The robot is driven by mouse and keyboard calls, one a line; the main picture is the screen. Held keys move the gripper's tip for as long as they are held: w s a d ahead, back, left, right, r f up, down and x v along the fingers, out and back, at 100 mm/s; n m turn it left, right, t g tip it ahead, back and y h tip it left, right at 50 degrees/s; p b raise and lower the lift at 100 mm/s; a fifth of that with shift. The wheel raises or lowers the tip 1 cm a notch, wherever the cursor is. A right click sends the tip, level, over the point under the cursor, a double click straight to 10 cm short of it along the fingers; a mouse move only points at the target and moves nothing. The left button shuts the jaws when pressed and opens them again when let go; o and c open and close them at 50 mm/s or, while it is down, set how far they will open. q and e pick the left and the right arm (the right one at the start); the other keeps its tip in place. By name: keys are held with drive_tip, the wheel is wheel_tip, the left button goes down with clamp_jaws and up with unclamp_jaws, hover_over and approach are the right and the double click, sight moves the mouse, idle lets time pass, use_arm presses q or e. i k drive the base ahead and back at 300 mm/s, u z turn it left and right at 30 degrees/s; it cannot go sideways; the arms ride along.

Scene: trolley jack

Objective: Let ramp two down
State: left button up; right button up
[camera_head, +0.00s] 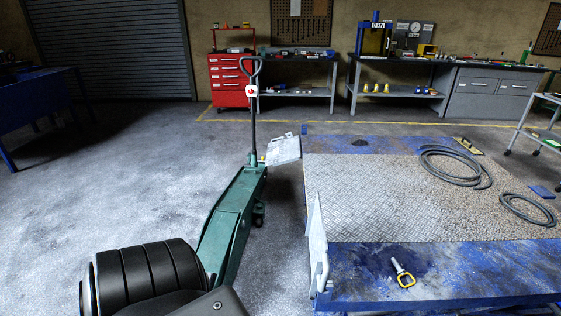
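A blue platform (370,262) with a metal tread-plate top stands at the right. Two grey metal ramp plates are on its left edge. The far ramp plate (283,150) slopes outward to the left, near the jack handle. The near ramp plate (317,240) stands up nearly on edge, with a bar handle at its near end. I cannot tell from the picture which one is ramp two. A green trolley jack (231,221) with a tall upright handle stands left of the platform. Its near end is hidden. Neither gripper is in view.
A yellow-ringed eye bolt (403,274) and coiled hoses (456,169) lie on the platform. A red tool cabinet (229,80) and workbenches (400,90) line the back wall. A blue table (38,110) stands at the left. The floor left of the jack is clear.

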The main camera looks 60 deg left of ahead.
sight(318, 261)
drive_tip(key=u, duration=1.85)
drive_tip(key=i, duration=0.1)
drive_tip(key=z, duration=1.1)
drive_tip(key=k, duration=0.65)
drive_tip(key=z, duration=0.15)
drive_tip(key=i, duration=0.45)
drive_tip(key=u, duration=0.95)
drive_tip(key=i, duration=0.65)
drive_tip(key=u, duration=0.1)
